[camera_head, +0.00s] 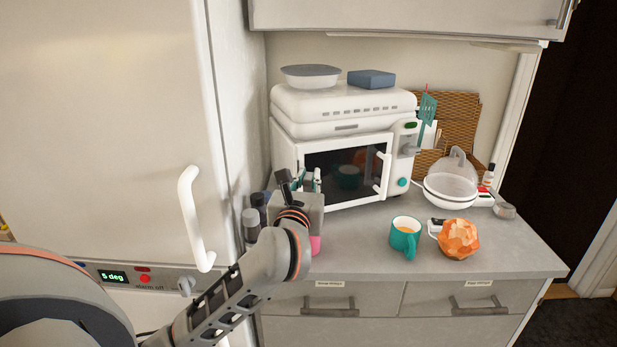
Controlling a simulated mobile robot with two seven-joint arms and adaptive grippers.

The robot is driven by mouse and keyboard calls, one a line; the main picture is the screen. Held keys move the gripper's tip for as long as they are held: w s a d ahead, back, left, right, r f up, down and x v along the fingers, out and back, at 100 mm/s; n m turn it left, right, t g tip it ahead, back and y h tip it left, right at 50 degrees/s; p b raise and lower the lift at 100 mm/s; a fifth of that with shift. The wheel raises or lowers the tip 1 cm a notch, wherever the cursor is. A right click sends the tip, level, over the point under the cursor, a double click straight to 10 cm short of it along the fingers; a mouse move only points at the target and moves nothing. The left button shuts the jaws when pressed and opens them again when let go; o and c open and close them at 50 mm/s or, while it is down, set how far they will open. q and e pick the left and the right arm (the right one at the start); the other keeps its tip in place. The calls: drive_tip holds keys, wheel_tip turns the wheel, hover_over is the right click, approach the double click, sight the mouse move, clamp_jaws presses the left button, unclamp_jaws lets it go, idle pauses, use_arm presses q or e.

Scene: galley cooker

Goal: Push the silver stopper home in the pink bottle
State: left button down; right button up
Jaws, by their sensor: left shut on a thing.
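My left gripper (303,183) reaches over the left end of the counter, in front of the microwave. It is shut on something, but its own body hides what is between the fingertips. A small part of the pink bottle (316,244) shows just below and behind the gripper; the rest is covered. I cannot make out the silver stopper or how it sits relative to the bottle's neck. My right gripper is not in view.
Dark and grey-capped bottles (250,222) stand close left of the gripper, beside the fridge (110,120). The microwave (345,165) is right behind. A teal mug (404,236) and an orange faceted object (459,239) stand to the right. The counter's front middle is clear.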

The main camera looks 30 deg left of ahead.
use_arm(q)
drive_tip(key=shift+f+b, duration=0.4)
drive_tip(key=shift+f, duration=0.35)
drive_tip(key=c, duration=1.9)
unclamp_jaws()
drive_tip(key=o, duration=0.6)
drive_tip(key=p+v, duration=0.2)
drive_tip(key=v, duration=0.8)
